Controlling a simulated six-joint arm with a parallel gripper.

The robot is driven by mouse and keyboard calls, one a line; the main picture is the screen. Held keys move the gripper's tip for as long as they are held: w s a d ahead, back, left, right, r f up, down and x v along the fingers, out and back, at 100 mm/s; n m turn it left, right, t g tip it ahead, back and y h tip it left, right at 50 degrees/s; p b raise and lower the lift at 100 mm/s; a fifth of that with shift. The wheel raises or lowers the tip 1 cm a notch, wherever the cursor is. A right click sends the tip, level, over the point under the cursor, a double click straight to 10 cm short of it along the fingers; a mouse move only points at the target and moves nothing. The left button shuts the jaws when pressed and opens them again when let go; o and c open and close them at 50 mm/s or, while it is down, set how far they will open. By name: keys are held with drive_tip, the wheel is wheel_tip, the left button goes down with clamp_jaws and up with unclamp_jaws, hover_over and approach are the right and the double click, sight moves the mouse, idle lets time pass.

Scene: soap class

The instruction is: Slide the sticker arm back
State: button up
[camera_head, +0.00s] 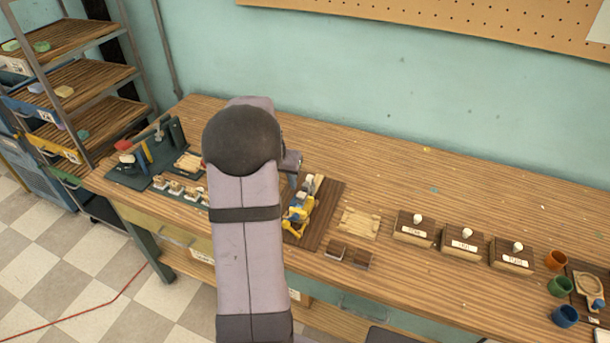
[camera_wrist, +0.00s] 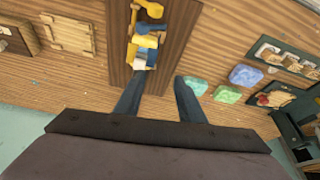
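A yellow, blue and white device (camera_head: 300,207) sits on a dark brown board (camera_head: 327,200) near the middle of the bench. I cannot tell clearly which part of it is the sticker arm. In the wrist view the device (camera_wrist: 148,40) lies beyond my fingertips, with its pale end nearest them. My gripper (camera_wrist: 157,80) is open, with its two dark blue fingers spread and nothing seen between them. The left finger is over the board, and the right finger is to the right of it. In the head view my arm hides most of the gripper and the bench behind it.
Blue, green and teal soaps (camera_wrist: 228,93) lie close to the right finger. A dark green station (camera_head: 150,150) stands at the bench's left. A wooden plate (camera_head: 358,223), several labelled boxes (camera_head: 462,240) and coloured cups (camera_head: 561,287) are to the right. The back wall is close behind.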

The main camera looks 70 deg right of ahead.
drive_tip(key=m, duration=0.1)
approach(306, 185)
drive_tip(key=shift+w+d+f, duration=0.2)
drive_tip(key=shift+f, duration=0.5)
drive_tip(key=shift+p+x, duration=1.5)
drive_tip(key=shift+x, duration=2.15)
drive_tip(key=shift+d, duration=0.1)
clamp_jaws()
